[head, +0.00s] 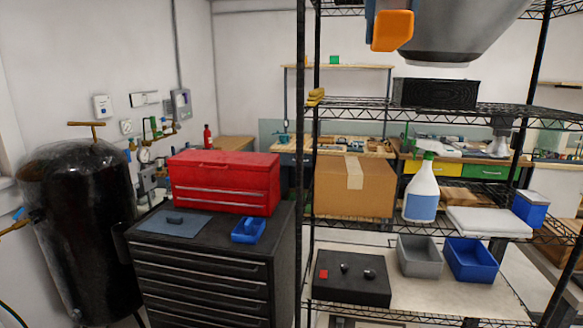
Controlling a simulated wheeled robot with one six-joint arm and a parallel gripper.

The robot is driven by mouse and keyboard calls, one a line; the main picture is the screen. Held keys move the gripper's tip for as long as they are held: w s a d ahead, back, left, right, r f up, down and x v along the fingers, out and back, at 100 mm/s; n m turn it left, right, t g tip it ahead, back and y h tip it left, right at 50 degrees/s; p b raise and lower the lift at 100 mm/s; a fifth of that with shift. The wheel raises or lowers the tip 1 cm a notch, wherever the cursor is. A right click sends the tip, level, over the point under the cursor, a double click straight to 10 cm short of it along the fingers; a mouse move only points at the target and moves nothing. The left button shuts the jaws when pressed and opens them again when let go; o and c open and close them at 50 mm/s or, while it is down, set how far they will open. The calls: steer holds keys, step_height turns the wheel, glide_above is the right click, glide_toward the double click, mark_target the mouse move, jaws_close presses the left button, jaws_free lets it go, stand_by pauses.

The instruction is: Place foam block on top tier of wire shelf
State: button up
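A dark, ridged block (436,93) that looks like the foam block lies on a tier of the black wire shelf (440,108), in the upper part of the head view. A higher wire tier (350,9) of the same shelf shows at the top edge; its upper surface is largely out of view. A large grey rounded part with orange and blue pieces, probably my arm, hangs in front of the shelf at the top. No gripper fingers can be made out.
The lower tiers hold a cardboard box (354,188), a spray bottle (421,190), a white slab (488,222), a grey bin (418,256) and blue bin (471,260). Left stand a black tool cabinet (205,266) with a red toolbox (224,180) and a black tank (82,225).

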steer(key=shift+n, duration=0.5)
steer(key=w+a+x, duration=0.1)
steer(key=x, duration=0.5)
steer(key=w+x, duration=0.1)
steer(key=x, duration=0.6)
steer(key=w+a+r+x, duration=0.1)
steer(key=x, duration=0.6)
steer(key=shift+w+a, duration=0.3)
steer(key=shift+a, duration=0.05)
steer(key=s+a+f+x, duration=0.1)
steer(key=s+a+x, duration=0.1)
steer(key=x, duration=1.6)
steer(key=s+d+f+n+y, duration=0.1)
steer(key=s+f, duration=0.1)
steer(key=f, duration=0.9)
steer(key=s+d+f, duration=0.1)
steer(key=s+f, duration=0.1)
steer(key=f, duration=0.9)
steer(key=s+d+f, duration=0.3)
steer(key=s+f, duration=0.8)
steer(key=f, duration=0.4)
steer(key=b+x, duration=0.6)
steer(key=x, duration=0.1)
steer(key=s+b+x, duration=0.1)
steer(key=b+x, duration=0.2)
steer(key=b, duration=0.1)
steer(key=shift+a+f, duration=0.15)
steer(key=shift+f, duration=0.25)
